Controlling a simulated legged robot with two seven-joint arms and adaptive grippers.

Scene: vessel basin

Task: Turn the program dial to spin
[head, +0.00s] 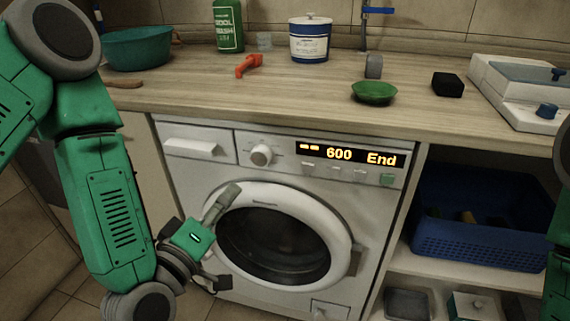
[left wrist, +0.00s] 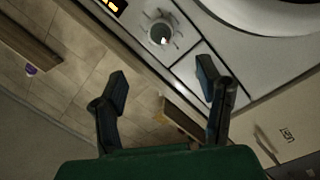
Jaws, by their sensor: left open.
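The white washing machine (head: 180,215) stands under the counter. Its round program dial (head: 261,155) is on the front panel, between the detergent drawer (head: 195,147) and the lit display (head: 350,156), which reads "600 End". The dial also shows in the left wrist view (left wrist: 160,33), beyond the fingertips. My left gripper (head: 226,238) is open and empty in front of the machine's round door, below the dial and apart from it. Its two spread fingers also show in the left wrist view (left wrist: 163,78). My right gripper is out of view.
Several buttons (head: 335,170) sit under the display, with a green one (head: 387,180) at right. The wooden counter (head: 200,88) overhangs the panel and holds a green dish (head: 374,92) and a red item (head: 248,66). A blue basket (head: 475,240) is on the right shelf.

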